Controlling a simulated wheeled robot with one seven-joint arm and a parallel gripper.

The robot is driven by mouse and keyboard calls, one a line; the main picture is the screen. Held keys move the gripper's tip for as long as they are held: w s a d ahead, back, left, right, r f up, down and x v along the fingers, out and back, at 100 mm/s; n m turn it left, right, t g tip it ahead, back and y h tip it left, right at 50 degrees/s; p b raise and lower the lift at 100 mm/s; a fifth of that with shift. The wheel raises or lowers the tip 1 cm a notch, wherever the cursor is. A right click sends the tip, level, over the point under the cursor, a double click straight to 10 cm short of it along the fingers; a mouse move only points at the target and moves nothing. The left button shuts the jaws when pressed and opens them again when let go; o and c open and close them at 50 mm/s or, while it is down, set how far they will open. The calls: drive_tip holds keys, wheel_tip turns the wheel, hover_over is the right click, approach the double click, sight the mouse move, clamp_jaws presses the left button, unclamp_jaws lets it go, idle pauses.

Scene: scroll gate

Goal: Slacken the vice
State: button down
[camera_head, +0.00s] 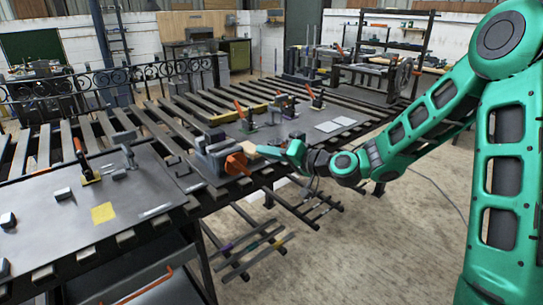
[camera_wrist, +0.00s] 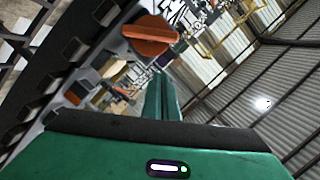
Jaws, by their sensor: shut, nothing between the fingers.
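The grey vice (camera_head: 216,146) stands on the near edge of the dark slatted table. Its orange handle (camera_head: 237,163) faces the front right. The same orange handle shows at the top of the wrist view (camera_wrist: 150,36), with the grey vice body (camera_wrist: 105,12) beside it. My gripper (camera_head: 262,150) is just right of the handle in the head view. In the wrist view its green fingers (camera_wrist: 162,90) are together with nothing between them. The fingertips point towards the area just beside the handle. I cannot tell whether they touch it.
Toggle clamps with orange handles (camera_head: 244,115) stand behind the vice. A left plate (camera_head: 140,185) bears small blocks and a yellow square (camera_head: 103,213). A black scroll railing (camera_head: 110,78) runs along the far left. Bars on a lower rack (camera_head: 240,255) stick out below the table edge.

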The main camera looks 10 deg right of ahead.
sight(239, 167)
drive_tip(key=w+a+f, duration=0.1)
drive_tip(key=a+f, duration=0.2)
drive_tip(key=a, duration=0.3)
drive_tip(key=shift+w, duration=0.3)
drive_tip(key=shift+a, duration=0.1)
